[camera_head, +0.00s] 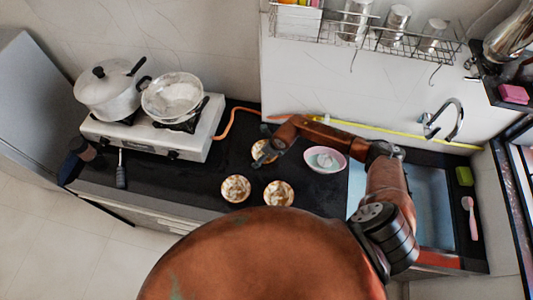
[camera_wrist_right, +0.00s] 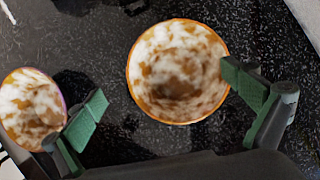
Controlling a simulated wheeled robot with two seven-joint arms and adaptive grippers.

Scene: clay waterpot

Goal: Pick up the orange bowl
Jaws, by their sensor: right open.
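Three small bowls with orange rims and mottled white-and-brown insides stand on the black counter: a back bowl (camera_head: 261,148), a front left bowl (camera_head: 235,188) and a front right bowl (camera_head: 279,193). My right gripper (camera_head: 264,158) is over the back bowl and partly hides it. In the wrist view my right gripper (camera_wrist_right: 165,104) is open and empty. One orange-rimmed bowl (camera_wrist_right: 178,70) lies between and ahead of its green-padded fingers, closer to the right finger. A second bowl (camera_wrist_right: 30,108) is left of the left finger. My left gripper is not seen.
A pink-and-white bowl (camera_head: 325,160) stands right of the gripper, before the sink (camera_head: 430,205). A white stove (camera_head: 150,135) with a lidded pot (camera_head: 108,92) and a pan (camera_head: 172,97) is at left. A wire rack (camera_head: 370,35) hangs above. Counter left of the bowls is mostly clear.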

